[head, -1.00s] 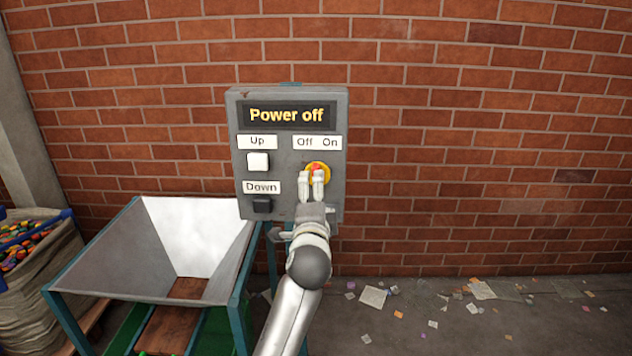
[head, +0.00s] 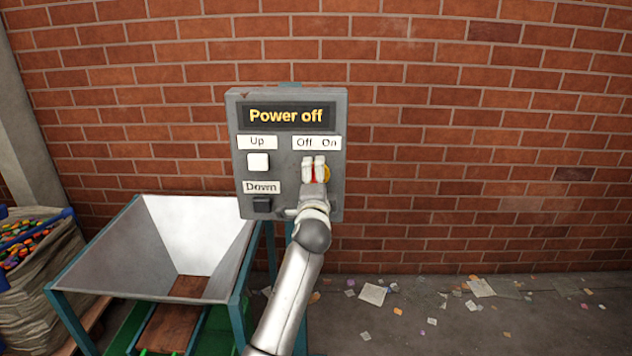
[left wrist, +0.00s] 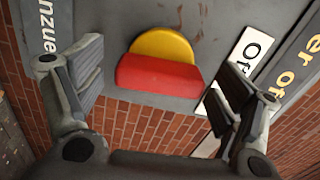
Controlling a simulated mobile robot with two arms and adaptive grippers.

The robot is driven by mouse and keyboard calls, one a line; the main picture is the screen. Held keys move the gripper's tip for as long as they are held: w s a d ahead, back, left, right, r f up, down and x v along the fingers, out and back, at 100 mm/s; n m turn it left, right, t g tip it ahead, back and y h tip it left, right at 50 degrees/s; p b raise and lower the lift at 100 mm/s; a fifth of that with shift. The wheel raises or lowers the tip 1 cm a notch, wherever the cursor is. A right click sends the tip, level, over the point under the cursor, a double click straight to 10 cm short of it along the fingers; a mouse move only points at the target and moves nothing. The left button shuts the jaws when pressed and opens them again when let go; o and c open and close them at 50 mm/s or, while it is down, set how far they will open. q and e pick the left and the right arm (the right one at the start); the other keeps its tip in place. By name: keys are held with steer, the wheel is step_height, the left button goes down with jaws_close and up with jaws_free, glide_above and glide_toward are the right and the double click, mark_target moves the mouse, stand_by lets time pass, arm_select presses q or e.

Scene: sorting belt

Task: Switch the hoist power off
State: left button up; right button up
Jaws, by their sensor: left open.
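The grey hoist control box (head: 290,205) hangs in front of the brick wall. Its display (head: 287,116) reads "Power off". The power switch is a red knob on a round yellow base (head: 327,174), under the "Off" and "On" labels (head: 317,143). My left gripper (head: 313,165) is in front of the switch and covers much of it. In the left wrist view the red knob (left wrist: 158,76) lies between the spread fingers of my left gripper (left wrist: 160,70), with a gap on either side. The gripper is open and empty. My right gripper is not in view.
The white Up button (head: 258,162) and dark Down button (head: 262,205) are on the box's left side. A metal hopper (head: 100,268) on a teal frame stands below left, with a filled sack (head: 45,285) beyond. Paper scraps litter the floor at right.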

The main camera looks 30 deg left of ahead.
arm_select(q)
steer(key=c, duration=1)
steer(key=shift+n, duration=3.4)
steer(key=o, duration=1)
steer(key=v, duration=1.2)
